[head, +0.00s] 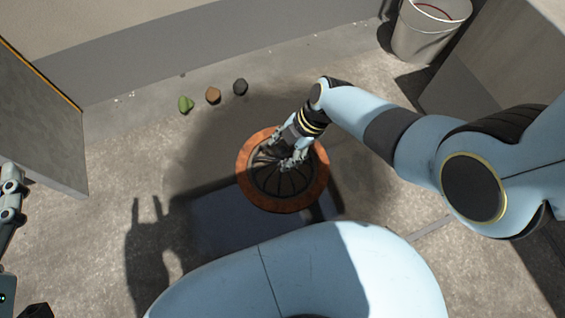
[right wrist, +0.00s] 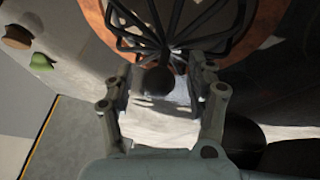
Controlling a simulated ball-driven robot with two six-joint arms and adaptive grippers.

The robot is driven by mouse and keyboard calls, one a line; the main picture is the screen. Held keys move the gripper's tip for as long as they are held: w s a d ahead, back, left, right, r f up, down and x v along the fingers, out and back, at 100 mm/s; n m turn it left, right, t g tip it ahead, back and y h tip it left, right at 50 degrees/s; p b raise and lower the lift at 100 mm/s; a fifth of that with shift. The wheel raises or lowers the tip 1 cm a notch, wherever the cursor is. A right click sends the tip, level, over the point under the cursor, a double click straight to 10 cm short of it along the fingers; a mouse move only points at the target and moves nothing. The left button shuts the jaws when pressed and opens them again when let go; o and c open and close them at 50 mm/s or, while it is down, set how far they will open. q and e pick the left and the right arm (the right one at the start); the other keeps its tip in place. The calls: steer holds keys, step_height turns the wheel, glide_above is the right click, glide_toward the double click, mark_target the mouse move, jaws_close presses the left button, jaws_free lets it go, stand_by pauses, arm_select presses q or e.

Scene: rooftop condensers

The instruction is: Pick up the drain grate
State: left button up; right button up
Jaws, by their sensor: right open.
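The drain grate (head: 268,184) is a round cage of dark bars with an orange-brown ring around it, on the ground in the middle of the head view. Its bars (right wrist: 150,38) also show at the top of the right wrist view. My right gripper (head: 284,158) is over the grate, fingers pointing down. In the right wrist view its fingers (right wrist: 160,88) stand apart, with a dark round part between them where the bars meet. I cannot tell whether they touch it. Part of my left gripper (head: 9,190) shows at the left edge; its jaws are cut off.
A green stone (head: 185,104), a brown stone (head: 213,95) and a dark stone (head: 240,87) lie behind the grate. A grey bucket (head: 424,32) stands at the back right, near a large grey box (head: 500,55). A grey panel (head: 38,122) stands at left.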

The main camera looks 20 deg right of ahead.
steer(key=shift+a+f, duration=0.1)
steer(key=shift+f, duration=0.1)
arm_select(q)
steer(key=shift+w+d+r+t, duration=0.1)
steer(key=shift+w+r+t, duration=0.2)
steer(key=shift+r, duration=0.25)
steer(key=shift+w+d+r+t, duration=0.1)
steer(key=shift+w+r+t, duration=0.15)
steer(key=shift+r, duration=0.3)
arm_select(e)
jaws_close()
steer(key=shift+w, duration=0.1)
